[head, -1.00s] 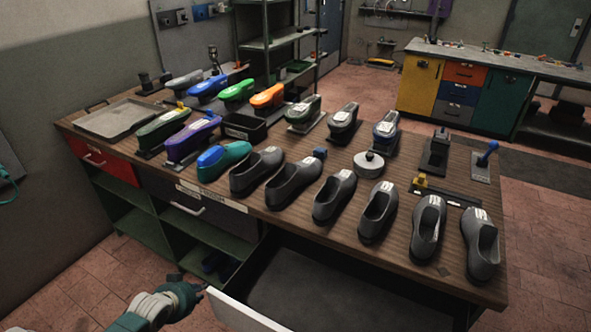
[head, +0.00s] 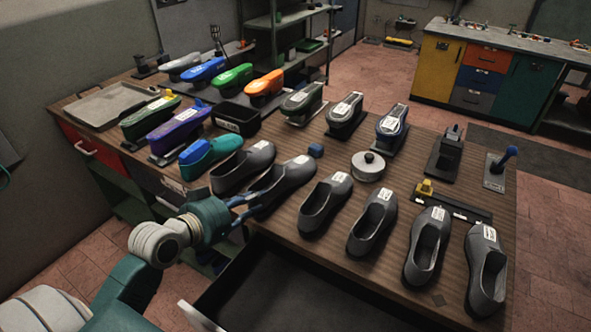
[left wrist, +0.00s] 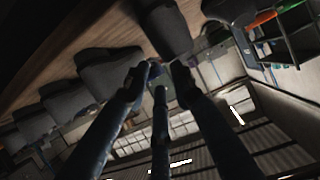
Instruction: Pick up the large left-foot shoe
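Several grey shoes with white labels stand in a front row on the wooden bench. The label text is too small to read, so I cannot tell which is the large left-foot one. The two leftmost grey shoes (head: 243,166) and (head: 287,183) are nearest my left gripper (head: 252,204). In the left wrist view the fingers (left wrist: 158,82) are spread and empty, with dark shoes (left wrist: 110,74) and (left wrist: 165,29) close to the tips. My right gripper is not in view.
A teal shoe with a blue insert (head: 211,156) stands left of the grey shoes. An open drawer (head: 270,290) juts out below the bench front.

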